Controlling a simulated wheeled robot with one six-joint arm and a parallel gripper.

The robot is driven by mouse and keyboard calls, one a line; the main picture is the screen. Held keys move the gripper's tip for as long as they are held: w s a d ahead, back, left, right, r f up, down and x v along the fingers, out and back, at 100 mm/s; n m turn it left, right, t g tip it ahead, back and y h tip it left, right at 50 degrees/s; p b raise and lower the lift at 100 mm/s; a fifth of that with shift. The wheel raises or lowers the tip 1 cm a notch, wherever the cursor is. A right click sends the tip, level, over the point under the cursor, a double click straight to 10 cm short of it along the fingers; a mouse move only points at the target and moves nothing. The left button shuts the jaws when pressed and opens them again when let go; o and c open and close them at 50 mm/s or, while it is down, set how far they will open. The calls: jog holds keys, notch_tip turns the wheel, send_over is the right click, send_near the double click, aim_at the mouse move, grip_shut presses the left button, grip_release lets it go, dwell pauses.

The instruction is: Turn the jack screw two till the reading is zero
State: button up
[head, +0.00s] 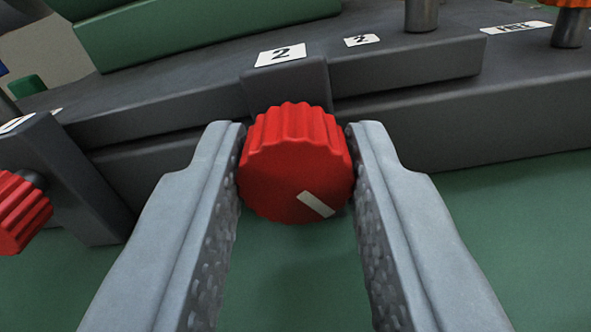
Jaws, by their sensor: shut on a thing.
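The red ribbed knob of jack screw two (295,165) is in the middle of the head view, in front of a dark block with a white "2" label (281,55). A pale mark (316,204) on its face lies toward the lower right. My gripper (297,168) is shut on the knob, one grey finger on its left side and one on its right. No reading or display shows in this view.
A second red knob (18,212) on a dark bracket (75,180) stands at the left edge. Dark stepped plates (440,110) run behind the knob. An orange knob (572,4) is at the top right, and a metal post (421,14) stands nearby. The green surface below is clear.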

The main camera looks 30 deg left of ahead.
jog(key=shift+f+m, duration=0.1)
jog(key=shift+m, duration=1)
jog(key=o, duration=1)
jog(key=shift+s, duration=0.1)
jog(key=v, duration=1.7)
jog(key=shift+s+d, duration=0.1)
jog(key=shift+s, duration=0.1)
